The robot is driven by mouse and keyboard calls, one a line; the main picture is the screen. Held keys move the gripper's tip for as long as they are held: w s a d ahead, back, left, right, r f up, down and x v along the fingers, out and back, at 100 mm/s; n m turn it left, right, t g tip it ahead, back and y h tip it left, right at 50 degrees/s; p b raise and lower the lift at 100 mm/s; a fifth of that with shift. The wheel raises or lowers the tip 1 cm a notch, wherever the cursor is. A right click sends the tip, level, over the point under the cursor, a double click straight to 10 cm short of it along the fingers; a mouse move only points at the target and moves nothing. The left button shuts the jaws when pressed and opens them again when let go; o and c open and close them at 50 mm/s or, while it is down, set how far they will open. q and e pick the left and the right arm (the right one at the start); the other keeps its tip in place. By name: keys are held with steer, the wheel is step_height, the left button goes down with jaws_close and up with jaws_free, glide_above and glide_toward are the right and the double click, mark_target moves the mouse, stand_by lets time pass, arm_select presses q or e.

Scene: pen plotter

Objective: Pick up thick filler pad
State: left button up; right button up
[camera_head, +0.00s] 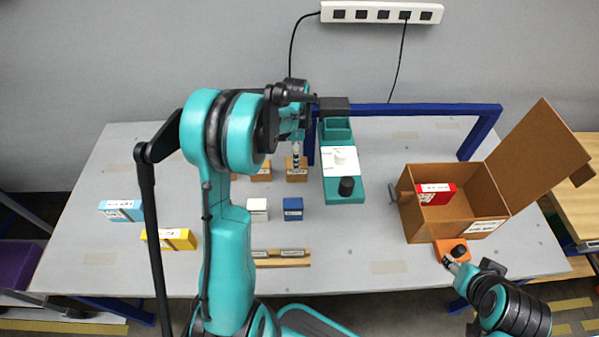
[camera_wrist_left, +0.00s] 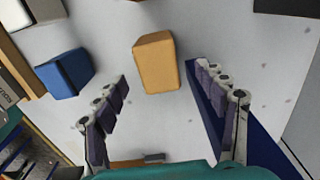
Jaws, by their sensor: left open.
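I cannot read which item is the thick filler pad. A tan block (camera_head: 297,175) stands on the table, just below my left gripper (camera_head: 296,158) in the head view. In the left wrist view a tan block (camera_wrist_left: 157,62) lies ahead of the space between the fingers of my left gripper (camera_wrist_left: 172,98), apart from both. The fingers are spread and empty. A second tan block (camera_head: 261,173) stands just to the left, partly hidden by my arm. My right gripper (camera_head: 449,262) is at the front right, beside an orange block with a black knob (camera_head: 441,246); its jaws are too small to judge.
A blue cube (camera_head: 293,209) and a white cube (camera_head: 257,210) stand nearer me. The teal plotter (camera_head: 345,192) and blue frame (camera_head: 420,109) are close on the right. An open cardboard box (camera_head: 415,222) holds a red box (camera_head: 435,194). Light-blue (camera_head: 121,210) and yellow (camera_head: 170,239) boxes are left.

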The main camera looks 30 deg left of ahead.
arm_select(q)
step_height(320, 180, down, 4)
steer(key=shift+r+b, duration=0.25)
steer(key=shift+b, duration=0.15)
step_height(320, 180, down, 5)
steer(key=b, duration=0.2)
steer(key=shift+d+f+b, duration=0.1)
steer(key=shift+d+b, duration=0.05)
steer(key=shift+b, duration=0.15)
steer(key=shift+s, duration=0.1)
steer(key=c, duration=1.3)
